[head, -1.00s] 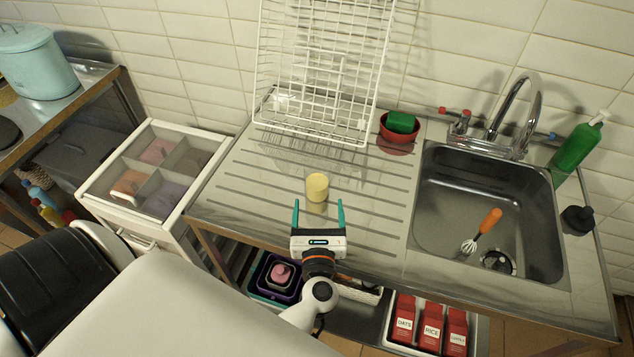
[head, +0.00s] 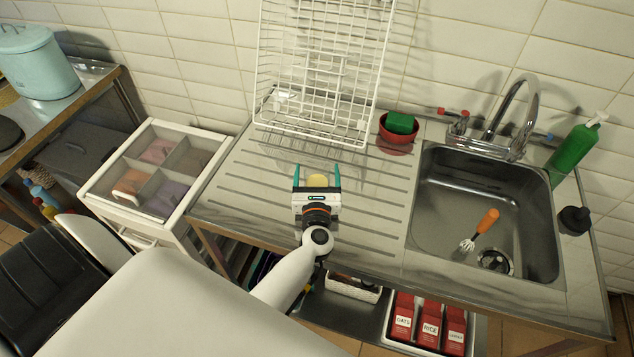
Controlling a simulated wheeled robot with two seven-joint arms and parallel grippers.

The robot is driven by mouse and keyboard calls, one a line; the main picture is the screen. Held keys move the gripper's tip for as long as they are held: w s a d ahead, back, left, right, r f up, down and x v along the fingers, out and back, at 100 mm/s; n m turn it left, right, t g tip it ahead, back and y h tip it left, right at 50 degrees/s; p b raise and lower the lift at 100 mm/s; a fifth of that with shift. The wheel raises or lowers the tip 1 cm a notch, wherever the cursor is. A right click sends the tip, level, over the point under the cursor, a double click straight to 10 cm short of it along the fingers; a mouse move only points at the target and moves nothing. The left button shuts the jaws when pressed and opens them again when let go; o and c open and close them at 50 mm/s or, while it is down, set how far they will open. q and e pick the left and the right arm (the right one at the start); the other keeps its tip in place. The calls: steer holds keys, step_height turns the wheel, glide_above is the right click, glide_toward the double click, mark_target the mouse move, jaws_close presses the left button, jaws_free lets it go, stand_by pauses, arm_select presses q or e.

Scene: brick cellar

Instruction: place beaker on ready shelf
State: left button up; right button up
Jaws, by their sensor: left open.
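The beaker is a small pale yellow cup (head: 317,180) standing on the ribbed steel drainboard (head: 240,195). My left gripper (head: 317,178) is open, with one teal finger on each side of the cup. The gripper body hides the cup's lower part, and I cannot tell whether the fingers touch it. My right gripper is not in view. No shelf marked as the ready shelf can be made out.
A white wire rack (head: 325,80) stands behind the cup, with a red bowl and green sponge (head: 397,130) beside it. A green bottle (head: 577,148) stands at the right. Red packets (head: 430,318) sit below.

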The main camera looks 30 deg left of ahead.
arm_select(q)
steer(key=c, duration=1.2)
steer(key=shift+r, duration=0.1)
steer(key=shift+c, duration=0.2)
